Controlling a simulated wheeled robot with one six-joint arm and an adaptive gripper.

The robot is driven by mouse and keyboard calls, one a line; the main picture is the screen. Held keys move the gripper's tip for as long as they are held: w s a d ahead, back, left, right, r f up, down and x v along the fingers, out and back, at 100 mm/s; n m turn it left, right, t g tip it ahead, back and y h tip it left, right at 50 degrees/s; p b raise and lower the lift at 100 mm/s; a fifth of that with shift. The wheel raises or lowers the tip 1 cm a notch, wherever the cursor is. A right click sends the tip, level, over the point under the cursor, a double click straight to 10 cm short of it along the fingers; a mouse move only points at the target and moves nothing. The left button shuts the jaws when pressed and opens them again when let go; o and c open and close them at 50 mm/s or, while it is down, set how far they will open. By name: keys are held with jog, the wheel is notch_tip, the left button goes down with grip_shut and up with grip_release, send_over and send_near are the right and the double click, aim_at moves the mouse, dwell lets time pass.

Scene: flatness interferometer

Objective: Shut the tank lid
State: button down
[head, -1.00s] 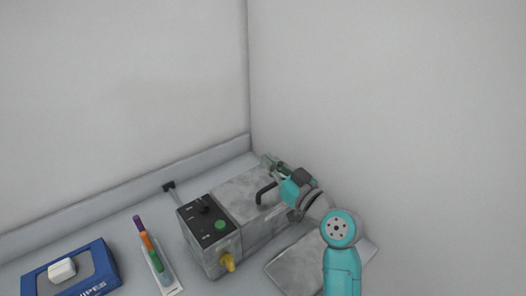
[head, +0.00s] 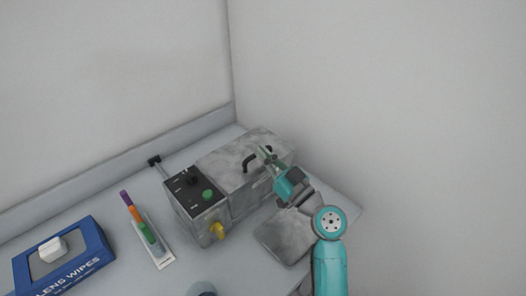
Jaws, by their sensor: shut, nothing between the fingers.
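The tank (head: 247,202) is a grey metal box on the counter, with a black control panel (head: 195,190) at its left end. Its grey lid (head: 228,157) lies over the top and looks level, though I cannot tell whether it is fully seated. A black handle (head: 250,163) stands on the lid. My gripper (head: 263,152) is shut and empty, at the right part of the handle in the picture, hiding some of it. I cannot tell whether the fingers touch the handle or lid.
A flat grey plate (head: 280,243) lies in front of the tank, below my arm. A yellow tap (head: 217,231) sticks out from the tank's front. Colored pens on a white tray (head: 163,260) and a blue lens wipes box (head: 98,237) are at left. Walls stand close behind.

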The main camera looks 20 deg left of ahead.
jog(key=shift+f, duration=0.6)
jog(key=shift+s+d+f, duration=0.1)
jog(key=shift+d+f, duration=0.05)
jog(key=shift+d, duration=0.1)
jog(key=r+v, duration=0.1)
jog(key=v, duration=1)
jog(key=shift+d, duration=0.25)
